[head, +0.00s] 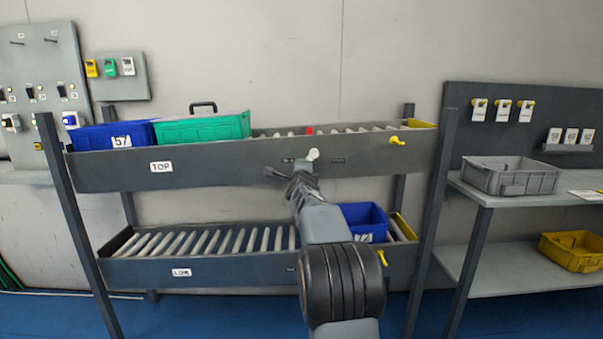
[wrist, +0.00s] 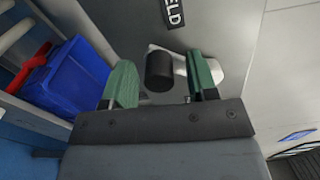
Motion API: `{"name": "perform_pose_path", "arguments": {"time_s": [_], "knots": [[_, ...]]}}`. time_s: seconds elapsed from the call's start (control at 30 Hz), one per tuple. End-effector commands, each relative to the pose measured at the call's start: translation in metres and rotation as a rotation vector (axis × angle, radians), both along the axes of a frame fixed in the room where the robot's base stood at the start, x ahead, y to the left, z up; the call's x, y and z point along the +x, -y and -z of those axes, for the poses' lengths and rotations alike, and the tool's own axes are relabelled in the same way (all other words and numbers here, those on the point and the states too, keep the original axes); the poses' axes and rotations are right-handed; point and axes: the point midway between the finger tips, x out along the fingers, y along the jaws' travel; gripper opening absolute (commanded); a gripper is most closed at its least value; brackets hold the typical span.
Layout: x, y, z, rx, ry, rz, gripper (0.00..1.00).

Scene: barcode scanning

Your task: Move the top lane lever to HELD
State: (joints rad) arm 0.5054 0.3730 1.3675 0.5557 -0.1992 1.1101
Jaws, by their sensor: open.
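The top lane lever (head: 312,155) is a small pale handle on the front rail of the upper lane, between two small labels. In the wrist view the lever (wrist: 181,62) has a black cylindrical knob and a pale arm that runs behind my right finger. A label ending in "ELD" (wrist: 174,12) is on the rail nearby; its start is cut off. My gripper (head: 290,174) is at the rail just below the lever. In the wrist view my gripper (wrist: 162,80) is open, with the knob between its green-padded fingers and a gap to the left finger. Contact with the right finger is unclear.
The upper lane marked TOP (head: 120,172) holds a blue bin (head: 112,136) and a green bin (head: 202,127). A blue bin (head: 362,222) stands in the lower lane, behind my arm. A side table (head: 478,190) with a grey tray (head: 510,177) is at right.

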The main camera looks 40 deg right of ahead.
Motion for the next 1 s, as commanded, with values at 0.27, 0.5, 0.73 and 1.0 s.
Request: {"name": "perform_pose_path", "arguments": {"time_s": [0.27,0.5,0.73,1.0], "knots": [[-0.017,-0.012,0.000,-0.001,0.000,-0.001,0.53],[-0.057,-0.041,-0.001,-0.001,0.000,-0.001,0.53],[-0.091,-0.063,-0.001,-0.001,0.001,0.000,0.53],[-0.111,-0.077,0.000,0.000,0.000,0.000,0.53]]}}
